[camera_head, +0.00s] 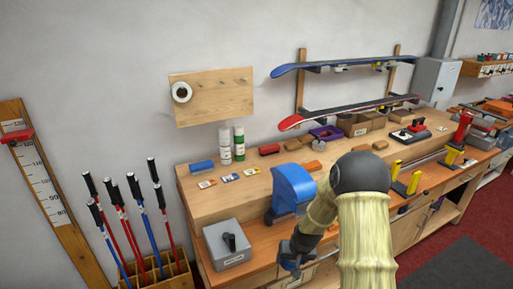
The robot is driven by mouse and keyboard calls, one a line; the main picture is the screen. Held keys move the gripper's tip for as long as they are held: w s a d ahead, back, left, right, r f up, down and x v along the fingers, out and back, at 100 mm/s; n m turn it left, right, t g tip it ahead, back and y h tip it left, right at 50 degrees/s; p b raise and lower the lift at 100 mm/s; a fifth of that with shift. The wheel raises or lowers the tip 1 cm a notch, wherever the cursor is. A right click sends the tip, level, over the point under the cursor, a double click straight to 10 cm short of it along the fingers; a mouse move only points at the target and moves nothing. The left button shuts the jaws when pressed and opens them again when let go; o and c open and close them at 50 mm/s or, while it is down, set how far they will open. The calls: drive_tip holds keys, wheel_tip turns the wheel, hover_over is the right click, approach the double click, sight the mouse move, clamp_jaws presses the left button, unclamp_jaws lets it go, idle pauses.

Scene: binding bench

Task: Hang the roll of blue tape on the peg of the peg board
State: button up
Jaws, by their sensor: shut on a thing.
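The wooden peg board (228,108) hangs on the wall above the bench at the left. A white roll (177,95) hangs at its left end, and small pegs stick out along its upper part to the right. My gripper (291,262) is low in front of the bench edge, below and right of the peg board and well apart from it. It is shut on a small bluish thing, which I take to be the roll of blue tape. The jaws and the held thing are small and partly hidden, so its shape is unclear.
A blue cylinder (202,167), two spray cans (239,142) and small boxes stand on the bench below the board. A blue vise-like block (292,188) and a grey box (228,246) are near my gripper. Ski poles (129,225) stand at the left. The wall around the board is clear.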

drive_tip(key=w+r+t, duration=0.1)
drive_tip(key=r, duration=0.2)
drive_tip(key=w+a+r+t+p, duration=0.1)
drive_tip(key=r, duration=0.3)
drive_tip(key=w+r+t+y, duration=0.1)
drive_tip(key=w+r+t, duration=0.1)
drive_tip(key=r, duration=0.2)
drive_tip(key=shift+a+m+p, duration=0.3)
drive_tip(key=shift+p, duration=0.1)
drive_tip(key=a+r+t+y+p, duration=0.2)
drive_tip(key=a+r+t, duration=0.2)
drive_tip(key=r, duration=1.2)
drive_tip(key=s+a+r+n+t+y+p, duration=0.1)
drive_tip(key=r+t, duration=0.4)
drive_tip(key=r, duration=1.1)
drive_tip(key=a+y+p, duration=0.1)
drive_tip(key=a+p, duration=0.1)
drive_tip(key=shift+a+y, duration=0.4)
